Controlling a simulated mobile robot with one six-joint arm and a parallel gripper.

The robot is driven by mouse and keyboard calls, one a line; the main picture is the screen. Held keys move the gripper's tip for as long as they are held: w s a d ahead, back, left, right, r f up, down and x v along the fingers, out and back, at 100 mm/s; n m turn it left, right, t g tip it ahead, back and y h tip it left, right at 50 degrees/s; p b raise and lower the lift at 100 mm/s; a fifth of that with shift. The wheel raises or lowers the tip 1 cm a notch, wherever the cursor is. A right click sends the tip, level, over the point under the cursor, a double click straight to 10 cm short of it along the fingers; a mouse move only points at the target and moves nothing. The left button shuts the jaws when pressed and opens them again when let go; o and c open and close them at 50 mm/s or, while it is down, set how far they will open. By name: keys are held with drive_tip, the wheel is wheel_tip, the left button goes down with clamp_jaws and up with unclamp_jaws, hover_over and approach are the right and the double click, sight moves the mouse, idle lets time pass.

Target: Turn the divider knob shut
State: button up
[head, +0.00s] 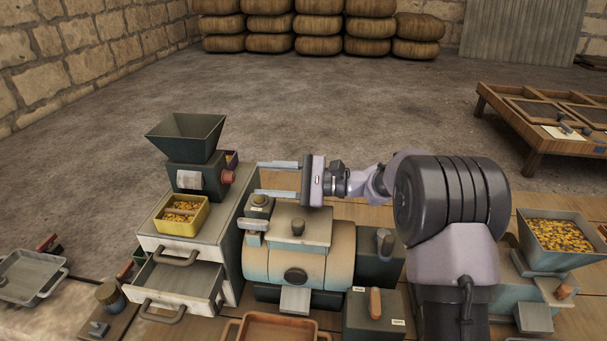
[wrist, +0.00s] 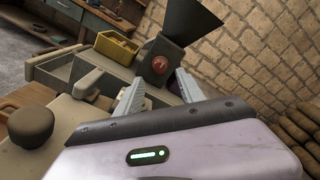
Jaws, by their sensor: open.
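The divider is a dark box (head: 195,176) under a black hopper (head: 186,137), standing on a grey drawer cabinet. A round reddish knob (head: 228,177) sticks out of its right side; I take this as the divider knob. In the wrist view the knob (wrist: 160,64) faces me, ahead of and between the fingertips. My gripper (head: 258,179) is open and empty, to the right of the knob and apart from it. Its two fingers point left toward the knob. I cannot tell from the knob's face how far it is turned.
A yellow bin (head: 181,214) of yellow-brown pieces stands in front of the divider, above an open drawer (head: 175,285).

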drive_tip(key=d, duration=0.3)
drive_tip(key=s+d+p, duration=0.1)
drive_tip(key=d, duration=0.3)
drive_tip(key=d+p, duration=0.1)
drive_tip(key=d, duration=0.2)
drive_tip(key=shift+s+d+r, duration=0.15)
drive_tip(key=shift+s+d, duration=0.1)
drive_tip(key=shift+d, duration=0.05)
